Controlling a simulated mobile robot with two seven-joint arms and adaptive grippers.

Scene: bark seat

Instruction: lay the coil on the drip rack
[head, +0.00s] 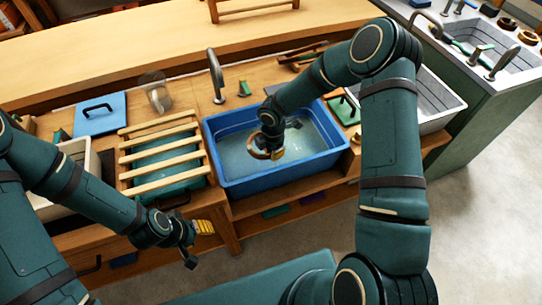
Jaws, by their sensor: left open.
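The drip rack (163,143), pale wooden slats over a teal tray, stands left of the blue tub; its slats are bare. The coil, a brown-orange ring (253,151), is in the blue tub (228,189) of water, partly hidden by my right gripper (270,150). The right gripper reaches down into the tub at the coil; its fingers are too small and covered to tell whether they grip it.
A tap (215,75) rises behind the tub. A blue board (100,115) and a clear jar (157,95) stand behind the rack. A pale bin (101,163) is left of the rack. A grey basin (430,100) is right of the tub.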

